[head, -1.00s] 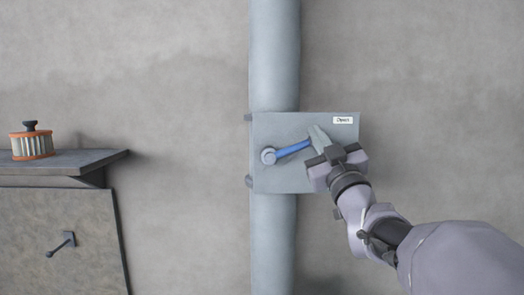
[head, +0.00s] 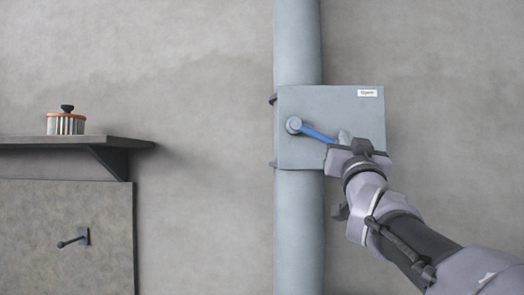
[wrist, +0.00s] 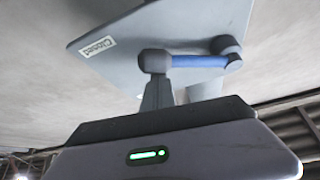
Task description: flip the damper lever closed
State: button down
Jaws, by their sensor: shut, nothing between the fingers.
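The damper lever has a blue rod (head: 318,133) on a round grey pivot (head: 294,125), mounted on a grey plate (head: 300,155). In the head view the lever points right and somewhat down. The upper-right label (head: 368,93) seems to read "Open". In the wrist view, a "Closed" label (wrist: 97,47) is on the plate, near the lever's dark end knob (wrist: 153,61). My gripper (head: 345,138) is shut and empty at the lever's outer end. Its fingertips (wrist: 157,92) meet or nearly meet the knob; exact contact is unclear. The gripper hides the knob in the head view.
A vertical grey pipe (head: 298,45) runs behind the plate along the wall. At left, a shelf (head: 30,141) holds an orange-and-white ribbed filter (head: 66,122). Below it is a panel (head: 50,210) with a small dark lever (head: 72,239). The wall between is clear.

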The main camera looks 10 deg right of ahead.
jog(key=shift+a+f+b, duration=0.1)
jog(key=shift+f+b, duration=0.5)
jog(key=shift+b, duration=0.05)
